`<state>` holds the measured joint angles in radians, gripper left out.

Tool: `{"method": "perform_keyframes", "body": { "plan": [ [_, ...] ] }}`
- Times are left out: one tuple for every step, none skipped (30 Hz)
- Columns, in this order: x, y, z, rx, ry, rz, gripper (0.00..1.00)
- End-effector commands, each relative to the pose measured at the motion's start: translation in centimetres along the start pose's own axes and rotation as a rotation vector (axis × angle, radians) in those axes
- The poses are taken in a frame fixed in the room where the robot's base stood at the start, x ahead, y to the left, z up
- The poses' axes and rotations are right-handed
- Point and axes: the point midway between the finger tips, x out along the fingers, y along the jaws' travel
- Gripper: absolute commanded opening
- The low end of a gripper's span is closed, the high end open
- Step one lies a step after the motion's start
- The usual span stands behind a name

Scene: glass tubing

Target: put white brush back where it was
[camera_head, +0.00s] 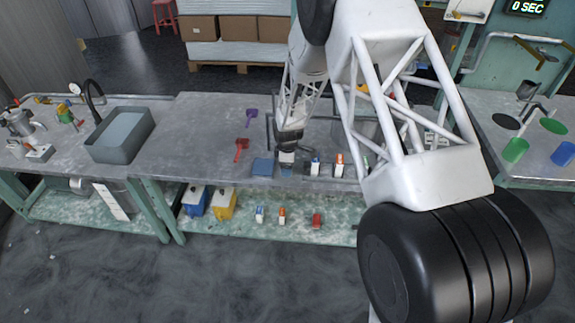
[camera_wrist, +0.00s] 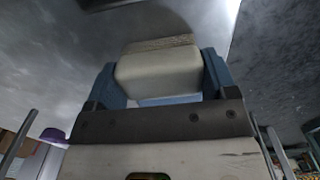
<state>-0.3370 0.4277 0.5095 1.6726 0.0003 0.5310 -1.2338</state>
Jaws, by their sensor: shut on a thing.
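The white brush (camera_wrist: 158,74) is a pale block with a tan bristle edge along its far side in the wrist view. My gripper (camera_wrist: 160,85) is shut on it, one blue finger on each side. In the head view the white brush (camera_head: 287,157) shows as a small pale block under my gripper (camera_head: 288,148), close to the front edge of the grey workbench (camera_head: 205,150). I cannot tell whether the brush touches the bench top.
A blue pad (camera_head: 262,167) lies just left of the brush. White-and-blue (camera_head: 315,167) and white-and-orange (camera_head: 339,165) items stand to its right. A red scoop (camera_head: 241,149) and a purple scoop (camera_head: 251,114) lie behind left. The bench between sink (camera_head: 121,135) and scoops is clear.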

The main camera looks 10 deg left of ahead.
Motion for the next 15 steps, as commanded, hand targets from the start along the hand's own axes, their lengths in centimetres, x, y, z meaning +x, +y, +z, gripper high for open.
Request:
{"method": "perform_keyframes", "body": {
  "plan": [
    [0.11, -0.01, 0.0, 0.0, 0.0, 0.0, 0.53],
    [0.18, 0.0, 0.0, 0.0, 0.0, 0.0, 0.53],
    [0.27, 0.0, 0.01, 0.0, 0.0, 0.0, 0.53],
    [0.27, 0.0, 0.0, 0.0, 0.0, 0.0, 0.81],
    [0.25, 0.0, 0.0, 0.0, 0.0, 0.0, 0.86],
    [0.25, -0.01, 0.01, 0.0, 0.0, 0.0, 0.92],
    [0.25, -0.01, 0.01, 0.0, 0.0, 0.0, 0.97],
    [0.25, -0.01, 0.0, 0.0, 0.0, 0.0, 1.0],
    [0.25, -0.01, 0.0, 0.0, 0.0, 0.0, 1.0],
    [0.25, -0.01, 0.01, 0.0, 0.0, 0.0, 1.0],
    [0.25, -0.02, 0.0, 0.0, 0.0, 0.0, 1.0],
    [0.25, -0.02, 0.01, 0.0, 0.0, 0.0, 1.0],
    [0.25, -0.01, 0.01, 0.0, 0.0, 0.0, 1.0],
    [0.24, -0.01, 0.01, 0.0, 0.0, 0.0, 1.0],
    [0.21, -0.01, 0.0, 0.0, 0.0, 0.0, 1.0]
  ]
}}
